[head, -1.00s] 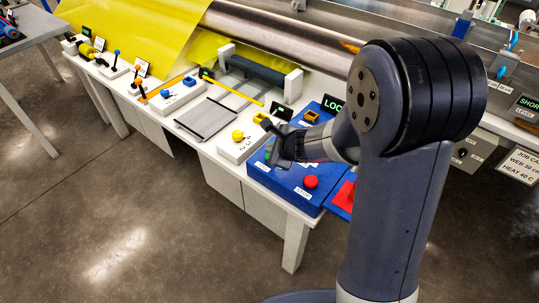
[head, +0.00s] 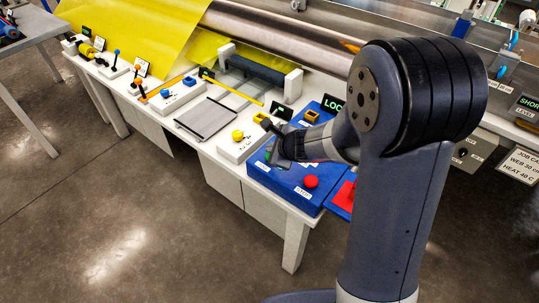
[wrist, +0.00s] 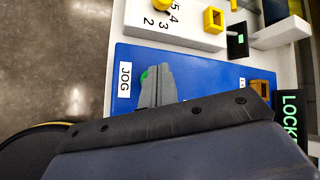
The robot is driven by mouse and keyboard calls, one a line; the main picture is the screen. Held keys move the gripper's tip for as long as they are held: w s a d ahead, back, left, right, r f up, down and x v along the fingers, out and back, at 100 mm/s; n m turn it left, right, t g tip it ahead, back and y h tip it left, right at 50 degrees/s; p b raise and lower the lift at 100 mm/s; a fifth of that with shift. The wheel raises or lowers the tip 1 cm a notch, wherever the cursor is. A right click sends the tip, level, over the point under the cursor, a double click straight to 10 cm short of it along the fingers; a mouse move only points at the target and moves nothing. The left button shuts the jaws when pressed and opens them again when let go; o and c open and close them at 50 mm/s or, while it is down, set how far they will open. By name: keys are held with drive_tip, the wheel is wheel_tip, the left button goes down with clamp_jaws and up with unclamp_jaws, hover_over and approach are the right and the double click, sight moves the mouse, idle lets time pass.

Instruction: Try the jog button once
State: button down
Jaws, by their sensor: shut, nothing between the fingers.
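The blue control panel (head: 290,183) stands on the white bench, and its near end also shows in the wrist view (wrist: 126,58). A white JOG label (wrist: 125,80) is at that end. A green button (wrist: 143,76) beside the label is mostly hidden behind my gripper's fingers. My gripper (wrist: 155,85) is shut and empty, with its fingertips at the green button; I cannot tell whether they touch it. In the head view my gripper (head: 275,159) is low over the panel's left part and covers the button's area.
A red button (head: 311,182) is on the panel's near right. A yellow knob (head: 238,135) sits on a white numbered box (head: 236,151) to the left. A yellow square part (wrist: 213,20) and a LOCK sign (wrist: 289,118) are nearby. Open floor lies in front of the bench.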

drive_tip(key=shift+f+b, duration=0.35)
drive_tip(key=shift+f+b, duration=0.55)
drive_tip(key=shift+b, duration=0.05)
idle(0.7)
drive_tip(key=shift+r, duration=0.15)
drive_tip(key=shift+r+p, duration=0.8)
wheel_tip(320, 180, up, 5)
drive_tip(key=p, duration=0.4)
drive_tip(key=shift+r+p, duration=0.1)
drive_tip(key=shift+p, duration=0.25)
drive_tip(key=shift+f, duration=0.2)
